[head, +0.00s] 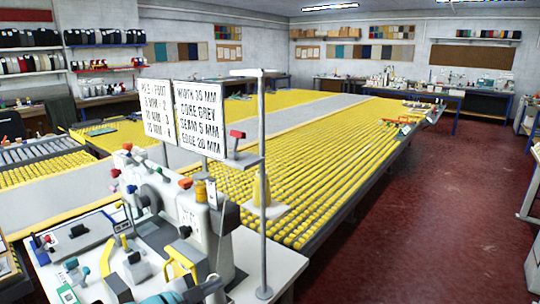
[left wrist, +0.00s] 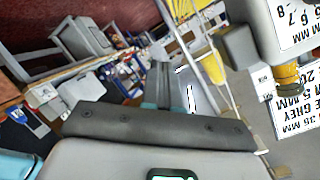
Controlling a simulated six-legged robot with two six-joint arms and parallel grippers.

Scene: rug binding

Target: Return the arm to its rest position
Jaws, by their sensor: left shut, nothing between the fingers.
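My left gripper (left wrist: 165,75) shows in the left wrist view, with its grey fingers together beyond a dark bolted bar and teal parts at their base. It is shut and holds nothing. In the left wrist view it is beside the thin pole and the yellow cone. In the head view only unclear teal and grey parts show at the bottom edge, among the things on the sewing table, so its exact place there is hard to tell. My right gripper is in neither view.
A pale sewing machine (head: 208,225) stands on a white table (head: 268,262), with printed signs (head: 200,118) above. A thread stand pole (head: 262,180) holds a yellow cone (head: 262,188); the cone (left wrist: 212,68) is also near in the left wrist view. A long yellow roller table (head: 330,150) stretches behind. Red floor (head: 440,210) is open at right.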

